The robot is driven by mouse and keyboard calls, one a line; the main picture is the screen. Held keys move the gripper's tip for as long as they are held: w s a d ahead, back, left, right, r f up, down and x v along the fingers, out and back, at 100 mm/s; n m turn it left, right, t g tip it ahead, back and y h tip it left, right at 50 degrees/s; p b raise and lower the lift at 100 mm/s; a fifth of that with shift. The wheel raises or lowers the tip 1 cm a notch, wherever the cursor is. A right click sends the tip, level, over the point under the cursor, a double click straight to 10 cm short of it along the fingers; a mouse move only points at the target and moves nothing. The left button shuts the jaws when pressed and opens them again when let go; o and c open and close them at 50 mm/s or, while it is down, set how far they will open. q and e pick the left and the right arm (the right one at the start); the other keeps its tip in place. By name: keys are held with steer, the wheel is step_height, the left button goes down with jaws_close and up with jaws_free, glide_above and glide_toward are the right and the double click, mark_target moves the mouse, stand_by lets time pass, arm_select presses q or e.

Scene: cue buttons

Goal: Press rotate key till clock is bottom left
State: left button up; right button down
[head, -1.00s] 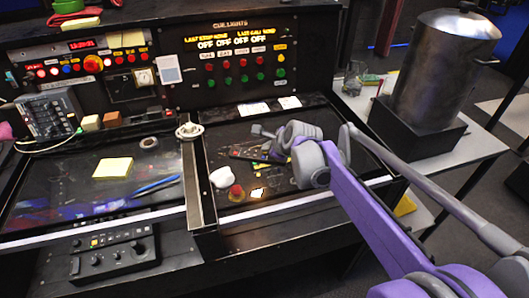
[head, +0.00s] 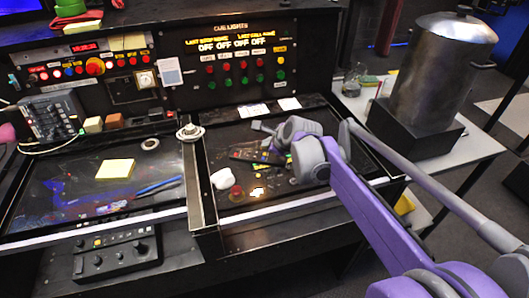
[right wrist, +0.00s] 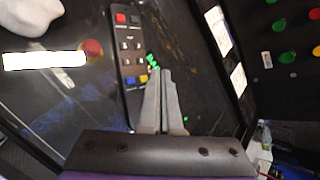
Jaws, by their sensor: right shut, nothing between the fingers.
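A dark handheld keypad (head: 255,157) lies on the right-hand desk panel. In the right wrist view the keypad (right wrist: 128,50) shows red, pale, yellow and blue buttons; I cannot read which is the rotate key. My right gripper (head: 270,147) is over the keypad area. In the right wrist view its fingers (right wrist: 161,72) are shut and empty, with tips close to the keypad's lower right side and small green bits. Contact cannot be told. A small white dial (head: 146,79) sits on the upper left panel; I cannot tell if it is the task's clock. My left gripper is out of view.
A red round button (head: 236,192), a white rounded object (head: 224,179) and a bright white patch (head: 257,191) are left of and nearer than the keypad. A raised black rim (head: 195,190) borders the panel. A large metal pot (head: 440,75) stands right. Upright panel lights are behind.

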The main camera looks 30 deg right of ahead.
step_height(320, 180, up, 4)
steer(key=p, duration=0.2)
steer(key=shift+r+p, duration=0.15)
steer(key=shift+p, duration=0.25)
steer(key=shift+a, duration=0.1)
stand_by(0.3)
steer(key=s+a+f+n+g+p, duration=0.1)
steer(key=s+a+f+n+p, duration=0.1)
steer(key=s+a+n, duration=0.3)
steer(key=s+a+f+n+g+p, duration=0.1)
steer(key=s+a+n, duration=0.4)
steer(key=s+n, duration=0.8)
steer(key=s+a+f+n+g+p, duration=0.1)
steer(key=s+a+f+n+p, duration=0.2)
steer(key=s+n, duration=0.6)
steer(key=shift+s+a+f+g, duration=0.35)
steer(key=shift+a+g, duration=0.05)
steer(key=shift+a, duration=0.6)
